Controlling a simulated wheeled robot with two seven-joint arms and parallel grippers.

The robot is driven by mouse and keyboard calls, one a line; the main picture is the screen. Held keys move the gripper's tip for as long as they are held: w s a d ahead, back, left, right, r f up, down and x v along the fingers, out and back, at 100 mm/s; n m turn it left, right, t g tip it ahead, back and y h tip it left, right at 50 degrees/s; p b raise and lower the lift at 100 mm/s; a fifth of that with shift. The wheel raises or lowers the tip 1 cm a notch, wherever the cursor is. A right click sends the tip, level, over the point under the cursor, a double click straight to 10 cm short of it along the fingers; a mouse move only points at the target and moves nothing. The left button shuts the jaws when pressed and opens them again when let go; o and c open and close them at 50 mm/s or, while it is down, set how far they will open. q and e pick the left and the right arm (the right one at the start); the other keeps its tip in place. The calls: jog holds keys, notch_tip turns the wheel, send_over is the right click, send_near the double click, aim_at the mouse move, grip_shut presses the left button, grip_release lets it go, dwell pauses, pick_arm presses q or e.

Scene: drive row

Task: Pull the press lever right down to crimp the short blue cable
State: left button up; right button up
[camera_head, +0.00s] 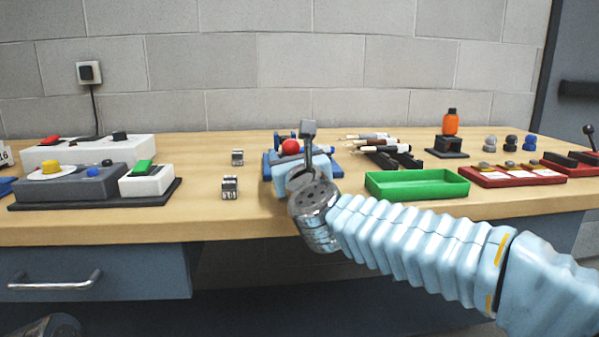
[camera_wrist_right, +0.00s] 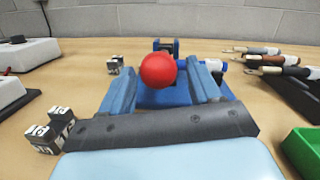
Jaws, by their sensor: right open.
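The press stands at the middle of the bench with a blue base (camera_head: 331,171). Its lever ends in a red ball knob (camera_head: 291,146). In the right wrist view the knob (camera_wrist_right: 158,70) shows between the two light blue fingers of my right gripper (camera_wrist_right: 162,68). The gripper is open, with the fingers on either side of the knob; I cannot tell whether they touch it. The lever's shaft is hidden behind the knob. A white and blue piece (camera_wrist_right: 215,65) shows beside the right finger; I cannot tell whether it is the short blue cable.
A green tray (camera_head: 416,184) and a rack of cables (camera_head: 385,150) stand right of the press. Grey and white button boxes (camera_head: 73,183) are farther left. A red board (camera_head: 510,176) is at the right.

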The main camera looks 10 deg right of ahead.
pick_arm(q)
jog(key=shift+f+b, duration=0.45)
jog(key=shift+f, duration=0.1)
pick_arm(e)
jog(key=s, duration=0.4)
jog(key=s+f, duration=0.1)
jog(key=s, duration=0.2)
jog(key=s+d, duration=0.1)
jog(key=s, duration=0.3)
jog(key=shift+s+f, duration=0.3)
